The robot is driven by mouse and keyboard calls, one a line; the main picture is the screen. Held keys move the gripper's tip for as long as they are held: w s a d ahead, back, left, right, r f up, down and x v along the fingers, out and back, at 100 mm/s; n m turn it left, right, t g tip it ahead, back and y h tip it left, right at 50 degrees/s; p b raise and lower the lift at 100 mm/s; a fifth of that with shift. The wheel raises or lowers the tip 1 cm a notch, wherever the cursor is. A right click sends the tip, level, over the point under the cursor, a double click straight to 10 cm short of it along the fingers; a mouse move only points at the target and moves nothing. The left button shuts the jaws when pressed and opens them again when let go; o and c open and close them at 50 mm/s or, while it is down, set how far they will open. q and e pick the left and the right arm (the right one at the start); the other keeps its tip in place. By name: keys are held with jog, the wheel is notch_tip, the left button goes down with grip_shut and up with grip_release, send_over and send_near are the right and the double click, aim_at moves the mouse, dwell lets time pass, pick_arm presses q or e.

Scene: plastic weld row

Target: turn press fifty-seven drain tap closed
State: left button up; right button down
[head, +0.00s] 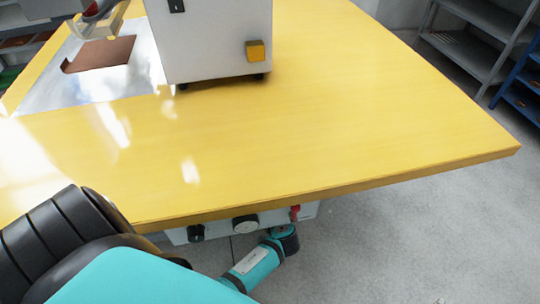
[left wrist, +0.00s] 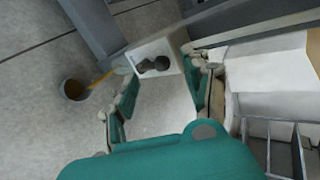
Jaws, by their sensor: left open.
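Below the table's front edge in the head view is a pale unit (head: 180,236) with a black knob, a round dial (head: 245,224) and a small red handle (head: 295,213). I cannot tell for sure which part is the drain tap. In the left wrist view, my left gripper (left wrist: 160,62) is open, with teal fingers apart and nothing between them. Beyond its fingertips is a pale block (left wrist: 152,48) with dark round fittings. In the head view my left arm reaches under the table edge; its fingers are hidden there. My right gripper is not in view.
A yellow table (head: 330,110) carries a white machine (head: 215,45) with a yellow button. A brown-filled cup (left wrist: 75,88) stands on the floor beside a thin yellow piece (left wrist: 101,78). Grey shelves (head: 470,50) stand at the far right. Floor right of the table is clear.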

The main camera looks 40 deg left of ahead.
pick_arm(q)
jog(key=v, duration=0.9)
